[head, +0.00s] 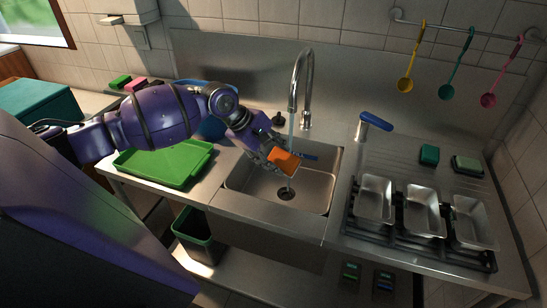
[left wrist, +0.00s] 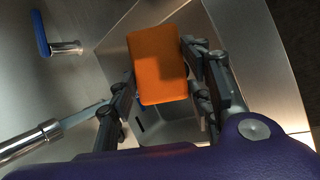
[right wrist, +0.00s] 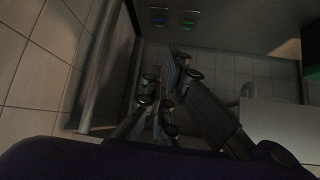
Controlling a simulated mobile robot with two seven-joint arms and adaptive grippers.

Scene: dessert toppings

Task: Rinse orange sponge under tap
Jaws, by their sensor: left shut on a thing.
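The orange sponge (head: 283,160) is held above the steel sink (head: 312,190); it also shows in the left wrist view (left wrist: 158,65). My left gripper (head: 268,153) is shut on it, with one finger on each side. The curved tap (head: 307,75) stands at the back of the sink, its spout above the sponge. A thin pale stream runs down from the spout past the sponge toward the drain (head: 286,193). A blue-handled lever (head: 375,121) stands right of the tap. My right gripper (right wrist: 165,85) is low over the floor; its fingertips look close together, and it holds nothing visible.
A green tray (head: 165,165) lies left of the sink. Metal pans (head: 374,198) stand in a black rack on the right. Two sponges (head: 429,155) lie behind them. A bin (head: 195,235) stands below. Ladles (head: 410,70) hang on the back wall.

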